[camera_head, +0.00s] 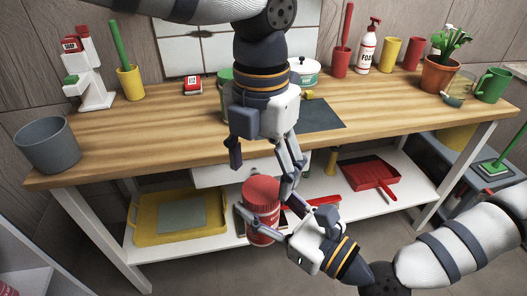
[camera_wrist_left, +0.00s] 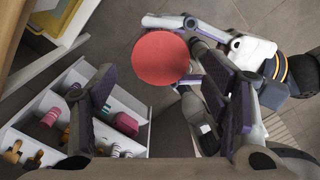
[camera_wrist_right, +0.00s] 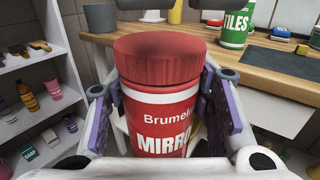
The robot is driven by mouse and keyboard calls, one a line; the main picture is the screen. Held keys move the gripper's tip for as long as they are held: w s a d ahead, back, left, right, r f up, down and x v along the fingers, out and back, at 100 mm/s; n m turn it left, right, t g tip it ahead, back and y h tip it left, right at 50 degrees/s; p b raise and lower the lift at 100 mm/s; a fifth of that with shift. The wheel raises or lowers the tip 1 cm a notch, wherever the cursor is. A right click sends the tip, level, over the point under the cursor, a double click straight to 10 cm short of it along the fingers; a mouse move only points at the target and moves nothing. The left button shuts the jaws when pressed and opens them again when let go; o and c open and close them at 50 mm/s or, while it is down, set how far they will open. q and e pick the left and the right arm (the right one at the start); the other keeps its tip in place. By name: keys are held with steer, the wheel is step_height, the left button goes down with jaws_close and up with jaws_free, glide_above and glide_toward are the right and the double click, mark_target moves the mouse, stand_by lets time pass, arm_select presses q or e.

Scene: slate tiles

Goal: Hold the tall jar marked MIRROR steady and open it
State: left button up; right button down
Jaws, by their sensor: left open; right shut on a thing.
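The tall jar (camera_head: 262,230) has a red and white label and a ribbed red lid. In the right wrist view the jar (camera_wrist_right: 165,120) stands upright, with "MIRR" readable and the label's edge cut off by a finger. Its lid (camera_wrist_right: 163,58) is on. My right gripper (camera_head: 264,208) is shut around the jar's body from the side and holds it in front of the table. My left gripper (camera_head: 262,168) is open and points down above the jar. In the left wrist view the round lid top (camera_wrist_left: 160,58) shows beyond the spread fingers, apart from them.
The wooden table (camera_head: 160,125) is just behind the jar, with a grey bin (camera_head: 48,145) at its left end. Below it, a shelf holds a yellow tray (camera_head: 150,228) and a red dustpan (camera_head: 372,175). A shelf unit with small items (camera_wrist_right: 40,90) stands left in the right wrist view.

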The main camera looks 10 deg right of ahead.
mark_target(261, 189)
arm_select(q)
step_height(261, 189, down, 4)
steer(key=shift+r, duration=0.25)
steer(key=c, duration=1.2)
steer(key=o, duration=1.2)
steer(key=shift+o, duration=0.2)
steer(key=shift+r, duration=0.1)
steer(key=shift+r, duration=2.2)
